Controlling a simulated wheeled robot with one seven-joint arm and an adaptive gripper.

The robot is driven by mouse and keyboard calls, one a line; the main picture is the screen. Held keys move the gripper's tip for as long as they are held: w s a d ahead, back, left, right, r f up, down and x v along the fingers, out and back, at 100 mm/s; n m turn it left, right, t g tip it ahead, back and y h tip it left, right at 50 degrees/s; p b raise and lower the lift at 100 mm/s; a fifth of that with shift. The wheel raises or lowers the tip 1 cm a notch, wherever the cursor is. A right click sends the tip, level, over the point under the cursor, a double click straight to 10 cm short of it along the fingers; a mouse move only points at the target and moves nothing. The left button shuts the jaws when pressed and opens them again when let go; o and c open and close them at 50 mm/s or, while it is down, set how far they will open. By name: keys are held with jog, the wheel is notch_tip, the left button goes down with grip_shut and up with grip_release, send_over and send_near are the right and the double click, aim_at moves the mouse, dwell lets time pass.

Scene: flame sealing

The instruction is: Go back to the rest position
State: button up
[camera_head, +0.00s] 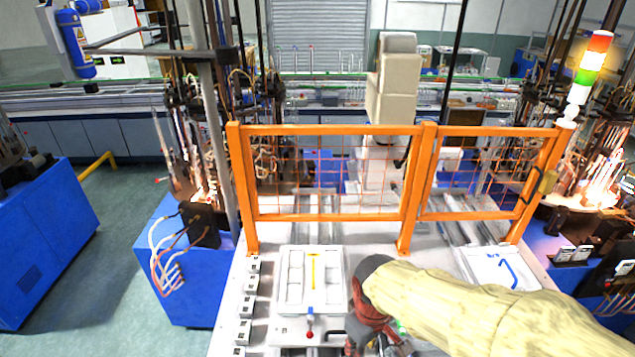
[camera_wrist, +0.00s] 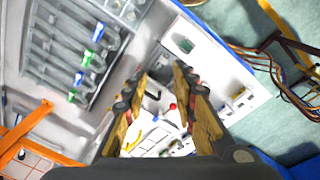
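My gripper (camera_wrist: 160,76) shows in the wrist view with its two yellow-brown fingers apart and nothing held between them. Through the gap I see part of the white worktop and a small red knob (camera_wrist: 172,105). In the head view my arm, in a pale yellow sleeve, reaches in from the lower right. The red and dark gripper (camera_head: 366,328) is low over the worktop, just right of the white tray (camera_head: 285,300). The fingertips are hard to make out there. A thin yellow strip (camera_head: 313,270) lies in the tray's middle.
An orange mesh fence (camera_head: 330,215) stands behind the work area. A white panel with a blue hook-shaped mark (camera_head: 497,268) lies on the right. Small white blocks (camera_head: 247,306) line the left edge. In the wrist view, a grey rack (camera_wrist: 62,55) holds several green-and-blue-tipped pieces.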

jog(key=s+d+f+m+t+b, duration=0.3)
jog(key=s+d+m+b, duration=0.4)
jog(key=b, duration=1.1)
jog(key=shift+s+d+m+t, duration=0.4)
jog(key=shift+s+d+t, duration=0.45)
jog(key=shift+d, duration=0.1)
jog(key=shift+s+f, duration=0.1)
